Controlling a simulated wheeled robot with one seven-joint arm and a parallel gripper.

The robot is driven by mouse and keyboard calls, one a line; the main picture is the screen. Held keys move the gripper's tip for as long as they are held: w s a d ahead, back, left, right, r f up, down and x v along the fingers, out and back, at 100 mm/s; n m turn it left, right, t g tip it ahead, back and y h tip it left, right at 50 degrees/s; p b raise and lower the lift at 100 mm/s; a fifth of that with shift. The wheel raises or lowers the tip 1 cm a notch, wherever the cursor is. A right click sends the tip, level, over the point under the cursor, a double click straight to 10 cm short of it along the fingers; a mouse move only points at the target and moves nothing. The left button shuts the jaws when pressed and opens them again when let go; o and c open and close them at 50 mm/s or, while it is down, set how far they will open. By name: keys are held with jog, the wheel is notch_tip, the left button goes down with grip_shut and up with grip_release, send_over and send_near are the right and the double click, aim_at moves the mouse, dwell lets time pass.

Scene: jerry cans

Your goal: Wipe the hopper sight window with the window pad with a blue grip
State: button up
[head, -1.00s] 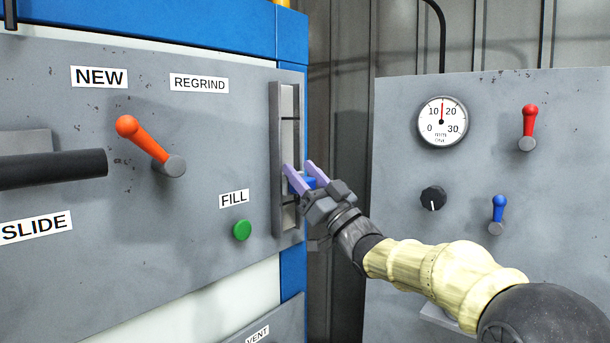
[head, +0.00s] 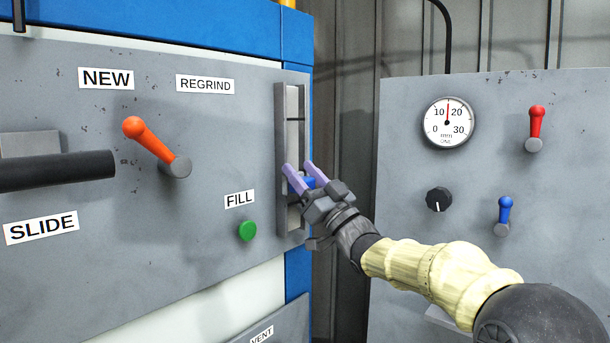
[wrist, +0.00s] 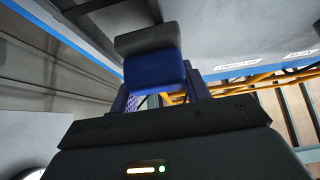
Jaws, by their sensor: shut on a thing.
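The hopper sight window (head: 293,103) is a tall narrow strip in a grey frame at the right edge of the grey panel. My gripper (head: 305,175) has purple fingers and is shut on the blue grip of the window pad (head: 310,183), at the lower part of the window. In the wrist view the pad's blue grip (wrist: 155,72) sits between the fingers, with a dark grey pad body (wrist: 147,38) beyond it. In the head view the fingers hide most of the pad, and I cannot tell whether it touches the window.
An orange lever (head: 150,143), a green FILL button (head: 247,231) and a black bar (head: 55,171) stick out of the panel to the left. A second panel at right carries a gauge (head: 447,124), a red lever (head: 536,125), a knob (head: 438,199) and a blue lever (head: 504,212).

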jog(key=shift+w+d, duration=0.1)
jog(key=shift+w+d+p, duration=0.55)
jog(key=shift+w+d, duration=0.7)
jog(key=shift+w, duration=0.2)
jog(key=shift+r, duration=0.15)
jog(key=shift+a+r+p, duration=0.15)
jog(key=shift+r+p, duration=0.4)
jog(key=shift+r, duration=0.25)
jog(key=shift+f, duration=0.1)
